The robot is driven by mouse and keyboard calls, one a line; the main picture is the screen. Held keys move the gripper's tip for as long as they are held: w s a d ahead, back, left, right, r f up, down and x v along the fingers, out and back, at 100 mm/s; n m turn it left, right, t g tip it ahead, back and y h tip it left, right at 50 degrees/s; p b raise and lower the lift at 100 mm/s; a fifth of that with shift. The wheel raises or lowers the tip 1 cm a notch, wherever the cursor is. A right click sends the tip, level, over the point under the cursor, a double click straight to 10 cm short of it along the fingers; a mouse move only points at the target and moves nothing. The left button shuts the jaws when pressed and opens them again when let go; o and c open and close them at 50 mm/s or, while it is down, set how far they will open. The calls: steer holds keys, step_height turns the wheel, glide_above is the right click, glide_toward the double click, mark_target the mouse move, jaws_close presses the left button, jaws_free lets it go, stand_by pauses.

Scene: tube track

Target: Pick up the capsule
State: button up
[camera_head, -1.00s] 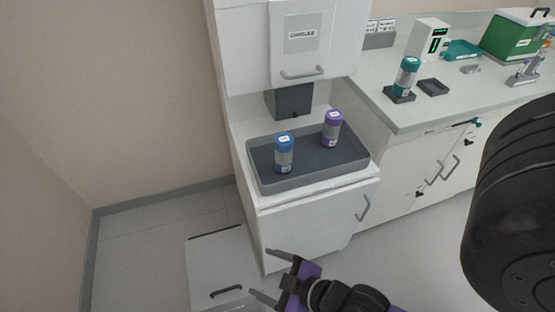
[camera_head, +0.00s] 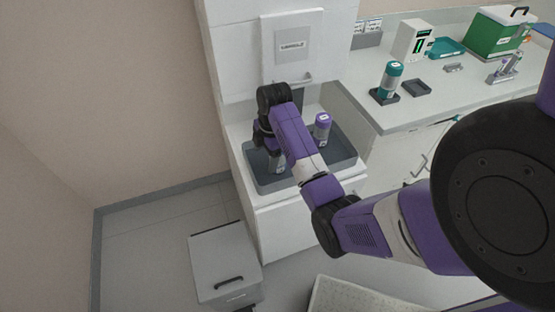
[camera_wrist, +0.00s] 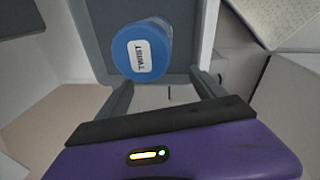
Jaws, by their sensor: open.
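A capsule with a blue lid labelled "TWIST" (camera_wrist: 141,50) stands in the grey tray (camera_head: 337,164). In the head view my arm covers its top and only its clear lower body (camera_head: 277,166) shows. A second capsule with a purple lid (camera_head: 322,127) stands upright to its right in the tray. My gripper (camera_wrist: 162,80) is open, its two fingers pointing toward the blue-lidded capsule. The lid shows just beyond the fingertips, nearer the left finger; I cannot tell whether they touch.
A white cabinet labelled "CAPSULE" (camera_head: 291,45) rises behind the tray. On the right counter (camera_head: 385,118) stand a teal-lidded capsule (camera_head: 390,78) in a dark holder, an empty dark holder (camera_head: 416,88) and a green box (camera_head: 499,35). A white bin (camera_head: 225,262) sits on the floor.

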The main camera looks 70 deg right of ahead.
steer(key=shift+n+g, duration=0.5)
steer(key=shift+g, duration=0.4)
steer(key=d+r, duration=0.1)
steer(key=s+d+r, duration=0.2)
steer(key=d, duration=0.1)
steer(key=shift+s+d+r, duration=0.1)
steer(key=shift+s+r, duration=0.15)
steer(key=shift+s+d+f, duration=0.1)
steer(key=shift+f, duration=0.1)
steer(key=shift+s+f+p, duration=0.1)
steer(key=shift+f+p, duration=0.8)
steer(key=shift+f, duration=2.7)
steer(key=c, duration=1.6)
